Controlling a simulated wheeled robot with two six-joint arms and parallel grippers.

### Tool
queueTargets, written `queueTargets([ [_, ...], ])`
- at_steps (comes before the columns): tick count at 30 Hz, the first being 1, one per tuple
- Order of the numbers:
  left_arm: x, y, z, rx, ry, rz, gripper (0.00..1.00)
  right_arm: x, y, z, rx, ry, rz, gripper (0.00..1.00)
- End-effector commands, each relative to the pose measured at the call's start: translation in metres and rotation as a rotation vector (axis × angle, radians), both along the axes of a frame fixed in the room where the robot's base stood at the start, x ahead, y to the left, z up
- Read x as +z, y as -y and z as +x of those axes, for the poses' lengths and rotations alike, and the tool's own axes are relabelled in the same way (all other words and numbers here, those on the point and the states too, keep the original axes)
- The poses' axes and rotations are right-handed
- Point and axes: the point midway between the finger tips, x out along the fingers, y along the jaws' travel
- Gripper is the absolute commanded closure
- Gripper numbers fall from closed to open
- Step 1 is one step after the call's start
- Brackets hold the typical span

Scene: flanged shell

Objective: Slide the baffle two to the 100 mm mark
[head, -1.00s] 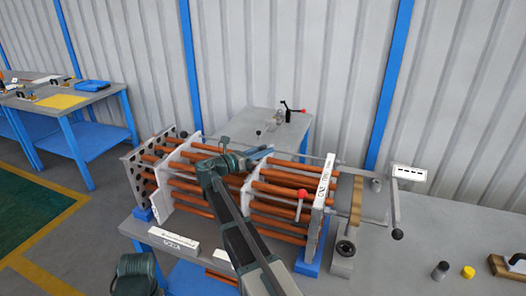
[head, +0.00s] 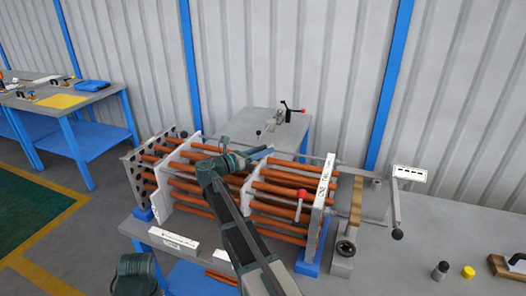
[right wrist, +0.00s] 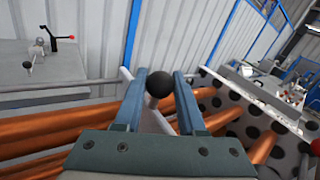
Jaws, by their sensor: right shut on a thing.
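The tube bundle of orange rods (head: 190,204) carries several upright white plates across it. My right gripper (head: 262,153) reaches over the bundle, at the top of a middle white plate (head: 249,190). In the right wrist view its two fingers (right wrist: 160,98) are shut on a black ball knob (right wrist: 158,83). A pale plate shows below the knob, largely hidden by the gripper. Another white plate (head: 178,176) stands farther left on the rods. I cannot read any plate number or the 100 mm mark. My left gripper is not in view.
A perforated end plate (head: 137,187) closes the left end, and a lettered white flange plate (head: 325,180) stands at the right. A red-knobbed handle (head: 302,192) stands in front of the rods. White strips lie along the bench front. The bench (head: 420,250) is mostly clear at the right.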

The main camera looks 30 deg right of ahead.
Motion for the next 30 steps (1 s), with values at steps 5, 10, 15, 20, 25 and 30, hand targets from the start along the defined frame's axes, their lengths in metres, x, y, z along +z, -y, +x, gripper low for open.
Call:
queueTargets([
  [5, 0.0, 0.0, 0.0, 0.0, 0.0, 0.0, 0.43, 0.0, 0.015, -0.02, -0.003, 0.0, 0.0, 1.0],
  [10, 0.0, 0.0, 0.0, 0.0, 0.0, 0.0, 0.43, 0.0, 0.032, -0.04, -0.003, 0.0, 0.0, 1.0],
  [15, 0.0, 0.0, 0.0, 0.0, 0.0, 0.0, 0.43, 0.0, 0.032, -0.038, -0.001, 0.0, 0.001, 1.0],
  [20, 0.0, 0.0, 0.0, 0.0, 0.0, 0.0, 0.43, 0.0, 0.032, -0.038, -0.001, 0.0, 0.001, 0.5],
  [25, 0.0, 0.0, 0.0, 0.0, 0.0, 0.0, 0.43, 0.0, 0.032, -0.038, -0.001, 0.0, 0.0, 0.31],
  [30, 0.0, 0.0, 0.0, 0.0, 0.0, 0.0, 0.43, 0.0, 0.032, -0.037, -0.001, 0.0, 0.0, 0.31],
])
